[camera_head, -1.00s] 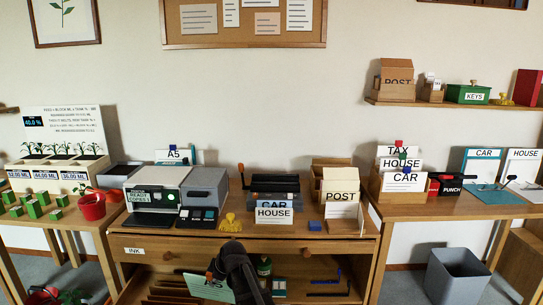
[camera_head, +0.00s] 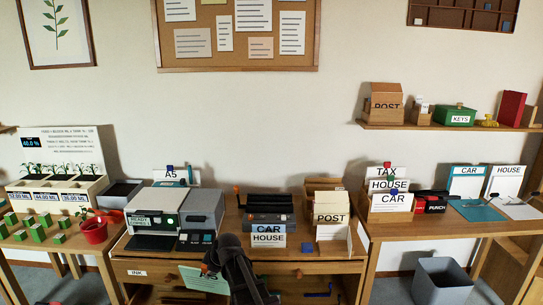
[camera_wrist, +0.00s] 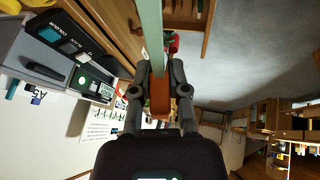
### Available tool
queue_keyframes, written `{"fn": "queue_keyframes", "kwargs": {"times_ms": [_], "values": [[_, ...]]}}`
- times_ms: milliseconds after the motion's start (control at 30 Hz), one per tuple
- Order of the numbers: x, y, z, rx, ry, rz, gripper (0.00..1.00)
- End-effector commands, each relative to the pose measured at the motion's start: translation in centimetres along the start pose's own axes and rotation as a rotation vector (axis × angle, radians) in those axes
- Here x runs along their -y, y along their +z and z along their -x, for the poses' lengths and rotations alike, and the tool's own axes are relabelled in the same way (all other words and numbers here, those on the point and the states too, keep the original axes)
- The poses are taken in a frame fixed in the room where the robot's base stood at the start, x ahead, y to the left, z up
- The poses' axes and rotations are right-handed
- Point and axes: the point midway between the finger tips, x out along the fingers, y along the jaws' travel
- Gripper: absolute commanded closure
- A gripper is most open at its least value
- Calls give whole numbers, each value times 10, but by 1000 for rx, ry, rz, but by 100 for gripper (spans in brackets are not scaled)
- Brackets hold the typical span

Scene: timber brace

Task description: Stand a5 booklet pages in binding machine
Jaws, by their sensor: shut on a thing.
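My gripper (camera_head: 208,270) is in front of the middle desk, below its top edge. In the wrist view my gripper (camera_wrist: 160,85) is shut on an orange clip-like piece (camera_wrist: 160,98), with a pale green sheet or thin page stack (camera_wrist: 152,30) extending beyond it. The pale green pages (camera_head: 204,280) are tilted in the head view, partly covered by my arm. The black machine (camera_head: 268,206) with an orange-knobbed lever, apparently the binding machine, stands on the desk behind and right of my gripper. The pages are apart from it.
A grey copier (camera_head: 152,215) stands left of the black machine, with an A5-labelled holder behind it. CAR and HOUSE cards (camera_head: 268,240) stand before the black machine. A POST holder (camera_head: 330,215) stands right.

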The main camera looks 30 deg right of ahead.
Motion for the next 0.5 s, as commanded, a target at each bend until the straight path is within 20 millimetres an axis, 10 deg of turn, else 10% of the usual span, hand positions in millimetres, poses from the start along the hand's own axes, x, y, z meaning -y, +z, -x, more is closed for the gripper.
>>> {"fn": "queue_keyframes", "kwargs": {"times_ms": [500], "values": [[-24, -42, 80, 0, 1, -1, 100]]}}
